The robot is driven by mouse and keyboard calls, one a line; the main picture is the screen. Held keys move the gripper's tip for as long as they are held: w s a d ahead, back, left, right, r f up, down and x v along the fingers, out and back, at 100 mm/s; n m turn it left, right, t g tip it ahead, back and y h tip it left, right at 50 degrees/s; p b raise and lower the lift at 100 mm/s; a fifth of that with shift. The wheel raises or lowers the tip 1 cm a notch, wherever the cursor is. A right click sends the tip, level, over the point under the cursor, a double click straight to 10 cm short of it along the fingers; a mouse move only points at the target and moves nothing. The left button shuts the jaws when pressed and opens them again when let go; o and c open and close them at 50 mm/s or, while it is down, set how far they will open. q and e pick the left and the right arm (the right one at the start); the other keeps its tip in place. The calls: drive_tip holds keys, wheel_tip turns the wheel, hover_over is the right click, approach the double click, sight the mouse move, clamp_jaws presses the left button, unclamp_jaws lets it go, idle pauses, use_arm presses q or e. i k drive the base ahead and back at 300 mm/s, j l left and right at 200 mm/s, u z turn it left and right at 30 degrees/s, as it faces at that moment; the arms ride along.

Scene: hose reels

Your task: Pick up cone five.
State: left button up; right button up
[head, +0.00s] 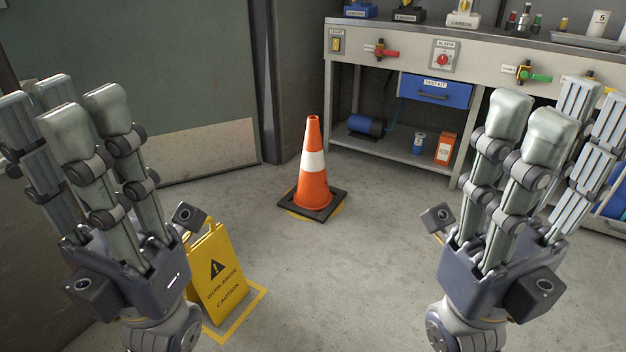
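One orange traffic cone (311,182) with a white band stands upright on a dark square base on the floor, near the middle of the head view. I see no number on it. A white cup-like piece (600,22) marked "5" stands at the far right on the bench top. My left gripper (72,122) is at the left, fingers raised and spread, empty, well apart from the cone. My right gripper (550,125) is at the right, also raised, spread and empty; it hides part of the bench's right side.
A yellow caution sign (216,270) stands beside my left gripper on a yellow floor outline. A grey bench (505,55) with switches, valves and a blue drawer (436,90) runs along the back right. A grey door (150,100) is at the left. The floor around the cone is clear.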

sight(312, 194)
drive_tip(key=i+l, duration=0.35)
drive_tip(key=i, duration=0.25)
drive_tip(key=i+l+u, duration=0.15)
drive_tip(key=i+l, duration=0.2)
drive_tip(key=i, duration=0.3)
drive_tip(key=i+l, duration=0.4)
drive_tip(key=i, duration=0.2)
drive_tip(key=i+l+u, duration=0.1)
drive_tip(key=i+l, duration=0.3)
drive_tip(key=i, duration=0.2)
